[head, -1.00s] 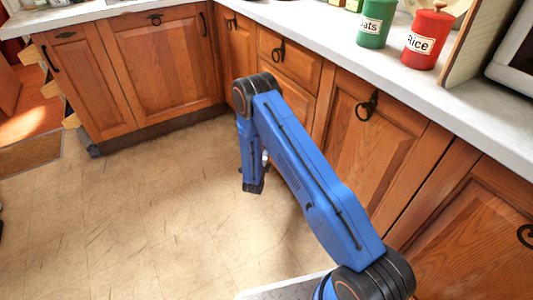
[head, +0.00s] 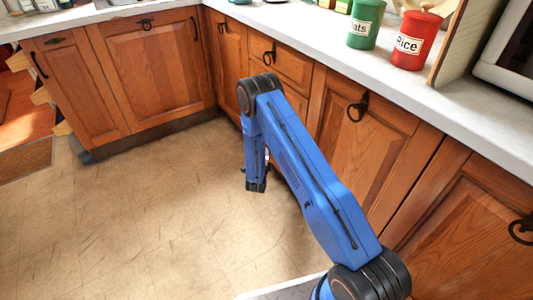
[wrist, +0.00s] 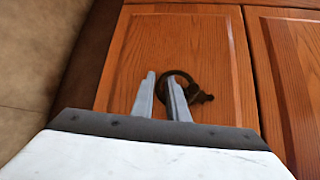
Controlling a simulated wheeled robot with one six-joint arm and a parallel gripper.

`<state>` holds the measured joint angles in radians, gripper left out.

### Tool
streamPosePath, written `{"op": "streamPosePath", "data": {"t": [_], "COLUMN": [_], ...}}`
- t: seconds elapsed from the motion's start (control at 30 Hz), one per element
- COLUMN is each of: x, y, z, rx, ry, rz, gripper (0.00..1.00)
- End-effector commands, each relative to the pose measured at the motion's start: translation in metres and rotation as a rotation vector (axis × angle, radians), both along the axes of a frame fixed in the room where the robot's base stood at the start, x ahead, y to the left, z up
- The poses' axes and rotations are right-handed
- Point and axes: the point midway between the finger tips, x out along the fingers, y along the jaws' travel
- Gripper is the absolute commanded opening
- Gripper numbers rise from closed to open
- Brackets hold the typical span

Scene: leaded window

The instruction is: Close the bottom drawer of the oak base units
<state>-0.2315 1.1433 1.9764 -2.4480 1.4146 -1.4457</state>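The wooden front (wrist: 215,50) of what looks like the bottom drawer fills the middle of the wrist view, beside the dark plinth and floor. It carries a dark ring pull (wrist: 203,97). My gripper (wrist: 161,76) is in front of this panel, its two grey fingers apart with nothing visible between them. The right finger overlaps the ring's edge in the picture; I cannot tell if they touch. In the head view my gripper (head: 256,186) hangs low before the units, and my blue arm hides most of the lower drawer fronts. How far the drawer stands out is unclear.
An upper drawer (head: 282,63) with a ring pull shows behind my arm. Cupboard doors (head: 365,135) stand to its right. The white worktop (head: 330,60) holds green and red tins. Open floor (head: 130,220) lies to the left.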

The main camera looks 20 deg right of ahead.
Motion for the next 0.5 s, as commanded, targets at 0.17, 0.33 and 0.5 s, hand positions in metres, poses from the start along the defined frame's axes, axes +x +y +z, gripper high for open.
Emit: {"op": "streamPosePath", "data": {"t": [0.17,0.33,0.5], "x": [0.0,-0.01,-0.036], "y": [-0.002,0.004,0.018], "z": [0.001,0.002,0.006], "rx": [0.001,0.0,-0.001], "ry": [-0.002,-0.001,0.0], "rz": [-0.004,-0.003,0.0], "gripper": [0.15,0.15,0.15]}}
